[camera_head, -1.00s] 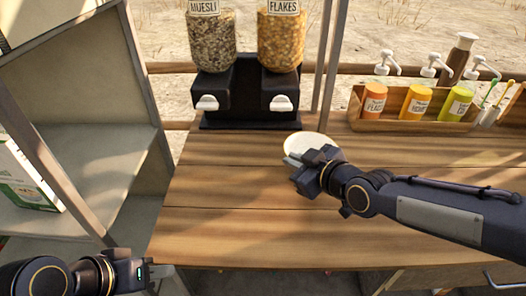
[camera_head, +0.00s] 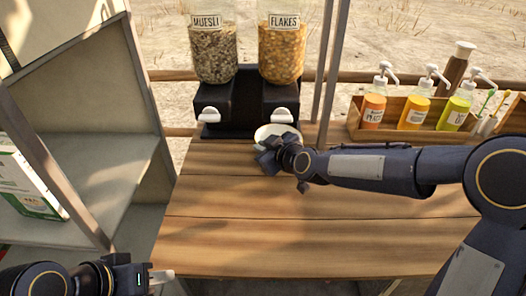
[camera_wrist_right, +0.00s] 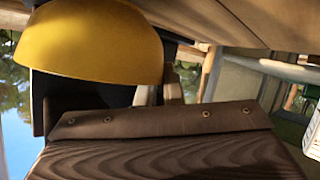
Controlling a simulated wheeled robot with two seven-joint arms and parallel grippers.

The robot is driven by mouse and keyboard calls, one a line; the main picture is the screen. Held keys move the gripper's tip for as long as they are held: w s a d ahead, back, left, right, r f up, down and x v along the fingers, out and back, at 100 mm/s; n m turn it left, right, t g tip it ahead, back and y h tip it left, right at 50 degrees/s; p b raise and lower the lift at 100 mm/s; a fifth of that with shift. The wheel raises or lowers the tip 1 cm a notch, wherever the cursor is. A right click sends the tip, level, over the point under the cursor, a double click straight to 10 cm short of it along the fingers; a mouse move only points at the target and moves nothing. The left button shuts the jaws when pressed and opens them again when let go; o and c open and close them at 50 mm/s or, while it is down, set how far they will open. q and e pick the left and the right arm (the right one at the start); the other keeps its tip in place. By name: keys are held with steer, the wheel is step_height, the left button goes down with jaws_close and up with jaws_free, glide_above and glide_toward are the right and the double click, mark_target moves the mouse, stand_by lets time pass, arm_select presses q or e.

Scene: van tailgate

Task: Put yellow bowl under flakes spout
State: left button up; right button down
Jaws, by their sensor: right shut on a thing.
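The yellow bowl (camera_head: 275,132) shows as a pale rim and inside in the head view, just in front of the dispenser base and below the flakes spout (camera_head: 282,115). Its yellow outside fills the top of the right wrist view (camera_wrist_right: 90,42). My right gripper (camera_head: 268,150) is shut on the near side of the bowl; its dark body hides part of it. I cannot tell whether the bowl touches the counter. The flakes container (camera_head: 283,55) stands above its spout. My left gripper (camera_head: 162,276) is low at the left, by the counter's front corner; its finger opening is unclear.
The muesli container (camera_head: 213,55) and its spout (camera_head: 209,116) are left of the flakes. A metal post rises just right of the dispenser. A wooden rack (camera_head: 400,132) with several pump bottles stands at right. The wooden counter (camera_head: 240,225) in front is clear.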

steer(key=shift+f, duration=0.9)
steer(key=c, duration=1.6)
jaws_free()
steer(key=shift+o, duration=0.2)
steer(key=shift+d+r, duration=0.1)
steer(key=shift+r, duration=0.05)
steer(key=b+v, duration=0.1)
steer(key=v, duration=1.1)
